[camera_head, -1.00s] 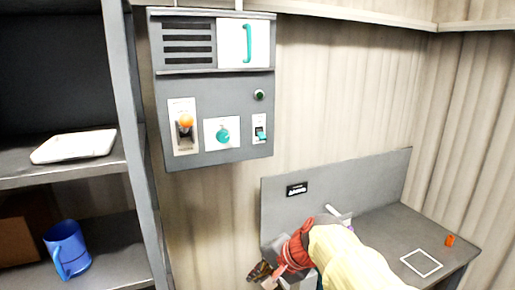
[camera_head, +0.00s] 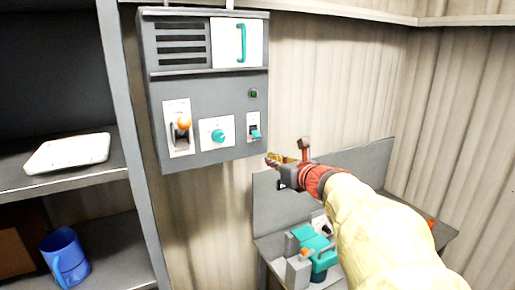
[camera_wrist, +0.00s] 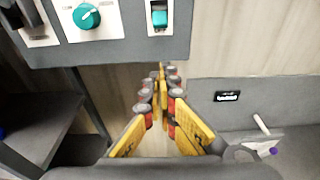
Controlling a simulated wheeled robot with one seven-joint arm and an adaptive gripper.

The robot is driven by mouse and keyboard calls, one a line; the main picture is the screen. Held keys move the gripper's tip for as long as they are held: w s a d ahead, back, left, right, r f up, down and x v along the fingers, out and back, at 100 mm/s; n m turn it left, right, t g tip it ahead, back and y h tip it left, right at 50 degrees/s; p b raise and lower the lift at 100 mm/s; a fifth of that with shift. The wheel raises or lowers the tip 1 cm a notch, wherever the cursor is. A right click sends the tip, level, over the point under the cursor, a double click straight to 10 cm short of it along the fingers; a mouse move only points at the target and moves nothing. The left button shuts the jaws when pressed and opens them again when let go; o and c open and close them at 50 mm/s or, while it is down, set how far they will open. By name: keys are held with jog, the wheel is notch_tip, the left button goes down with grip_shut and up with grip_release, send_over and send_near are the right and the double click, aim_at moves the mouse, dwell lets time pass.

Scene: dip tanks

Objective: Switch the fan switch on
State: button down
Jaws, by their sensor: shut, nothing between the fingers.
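A grey control panel (camera_head: 205,95) hangs on the wall. At its lower right is a small rocker switch (camera_head: 255,133) with a teal paddle, likely the fan switch; its label is unreadable. The switch also shows at the top of the wrist view (camera_wrist: 159,17). Its paddle appears pushed out at the lower end. My gripper (camera_head: 270,160) is shut and empty, just below and right of the panel's lower right corner, apart from the switch. In the wrist view its fingertips (camera_wrist: 159,72) meet below the switch.
A teal rotary knob (camera_head: 218,136) and an orange-tipped lever (camera_head: 183,124) sit left of the switch. A green lamp (camera_head: 253,93) is above it. Shelves with a white tray (camera_head: 68,153) and blue mug (camera_head: 65,257) stand left. A teal device (camera_head: 313,245) stands low beneath my arm.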

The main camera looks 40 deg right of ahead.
aim_at(256, 134)
jog(key=shift+a, duration=0.1)
jog(key=shift+w, duration=0.1)
jog(key=x, duration=0.9)
jog(key=shift+w, duration=0.15)
jog(key=r+p, duration=0.1)
jog(key=s+r, duration=0.1)
jog(key=r, duration=0.1)
jog(key=shift+s+a+r+p, duration=0.2)
jog(key=shift+p, duration=0.2)
jog(key=shift+w+d, duration=0.15)
jog(key=shift+r, duration=0.1)
jog(key=shift+r+p, duration=0.1)
jog(key=shift+p, duration=0.35)
